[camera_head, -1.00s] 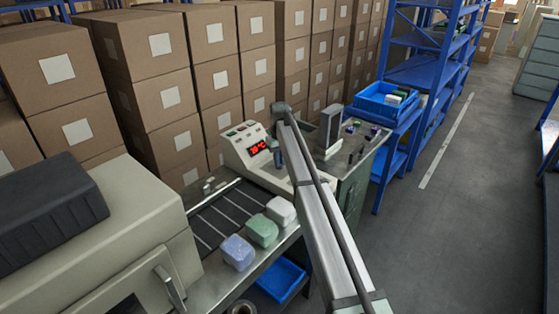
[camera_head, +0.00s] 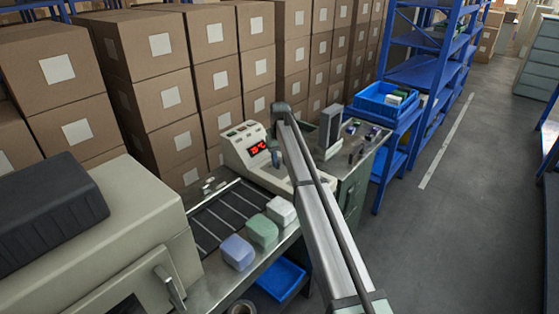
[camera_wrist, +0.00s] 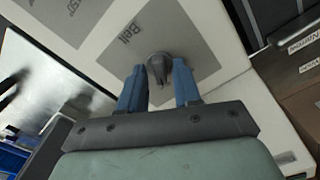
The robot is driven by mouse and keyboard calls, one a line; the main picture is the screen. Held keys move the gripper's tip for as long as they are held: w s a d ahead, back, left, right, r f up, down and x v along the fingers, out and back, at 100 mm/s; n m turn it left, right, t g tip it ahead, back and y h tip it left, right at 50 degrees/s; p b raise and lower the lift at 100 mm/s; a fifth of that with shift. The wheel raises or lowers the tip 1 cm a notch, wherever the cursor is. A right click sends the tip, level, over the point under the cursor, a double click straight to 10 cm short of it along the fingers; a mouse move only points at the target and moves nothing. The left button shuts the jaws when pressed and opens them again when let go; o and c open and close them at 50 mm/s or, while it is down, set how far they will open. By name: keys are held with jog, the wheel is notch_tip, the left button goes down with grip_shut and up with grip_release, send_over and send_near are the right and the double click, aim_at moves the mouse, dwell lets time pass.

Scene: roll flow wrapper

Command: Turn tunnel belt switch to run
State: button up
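The belt switch is a grey rotary knob (camera_wrist: 157,64) on a grey label plate lettered "Belt" in the wrist view. My gripper (camera_wrist: 158,76) is open, with one blue finger to each side of the knob. The knob shows between the fingertips, and I cannot tell whether they touch it. In the head view the switch's control box (camera_head: 240,152) is pale, with a red lit display. There my arm hides the knob, and only a bit of a blue finger of my gripper (camera_head: 276,158) shows.
A dark conveyor belt (camera_head: 228,214) runs beside the control box. Blue, green (camera_head: 262,231) and white blocks sit along its near edge. A grey upright block (camera_head: 330,127) stands right of my arm. Stacked cartons (camera_head: 160,80) stand close behind.

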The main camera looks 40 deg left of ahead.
aim_at(279, 163)
jog(key=shift+o, duration=0.4)
notch_tip(279, 163, up, 14)
dwell(0.5)
jog(key=shift+f, duration=0.1)
dwell(0.3)
